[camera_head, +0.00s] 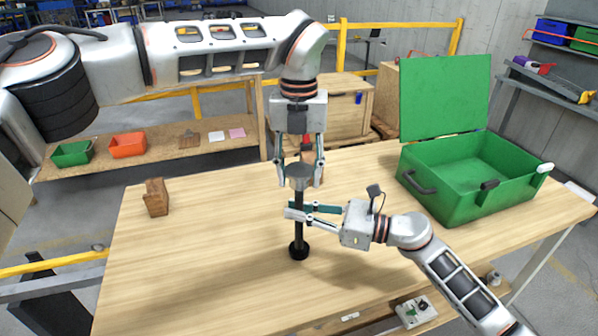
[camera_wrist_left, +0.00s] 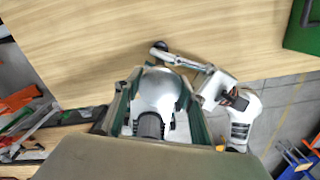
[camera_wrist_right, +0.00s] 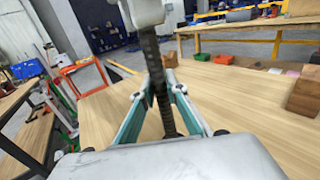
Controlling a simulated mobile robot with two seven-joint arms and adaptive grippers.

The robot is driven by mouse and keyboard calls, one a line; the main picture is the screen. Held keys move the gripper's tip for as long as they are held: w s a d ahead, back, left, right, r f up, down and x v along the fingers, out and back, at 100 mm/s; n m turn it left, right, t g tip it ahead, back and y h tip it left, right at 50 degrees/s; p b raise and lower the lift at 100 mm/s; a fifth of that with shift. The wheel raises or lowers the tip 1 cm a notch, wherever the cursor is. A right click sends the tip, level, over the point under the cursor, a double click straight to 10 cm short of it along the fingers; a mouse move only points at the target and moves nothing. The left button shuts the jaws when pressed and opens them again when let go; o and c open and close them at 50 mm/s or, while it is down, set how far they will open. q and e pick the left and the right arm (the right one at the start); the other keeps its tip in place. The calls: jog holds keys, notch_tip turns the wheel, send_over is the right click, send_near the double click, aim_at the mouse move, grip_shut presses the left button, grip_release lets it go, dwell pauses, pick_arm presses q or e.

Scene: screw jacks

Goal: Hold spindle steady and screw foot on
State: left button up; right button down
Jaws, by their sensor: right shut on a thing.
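The dark spindle (camera_head: 299,232) stands upright over the table, with a wider black knob at its lower end. It also shows, threaded, in the right wrist view (camera_wrist_right: 153,65). My right gripper (camera_head: 294,211) is shut on the spindle at mid-height. The grey metal foot (camera_head: 300,172) sits at the spindle's top end; how far it is threaded is hidden. It also shows in the left wrist view (camera_wrist_left: 158,90). My left gripper (camera_head: 300,182) points down from above, its fingers open on either side of the foot with small gaps.
A green case (camera_head: 455,205) with its lid raised stands at the table's right. A brown wooden block (camera_head: 156,197) sits at the left. The wooden table (camera_head: 220,240) is clear around the spindle. Green (camera_head: 73,153) and orange (camera_head: 128,145) bins stand on a bench behind.

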pick_arm(q)
jog(key=o, duration=1.3)
notch_tip(320, 180, up, 12)
pick_arm(e)
jog(key=c, duration=1.9)
grip_release()
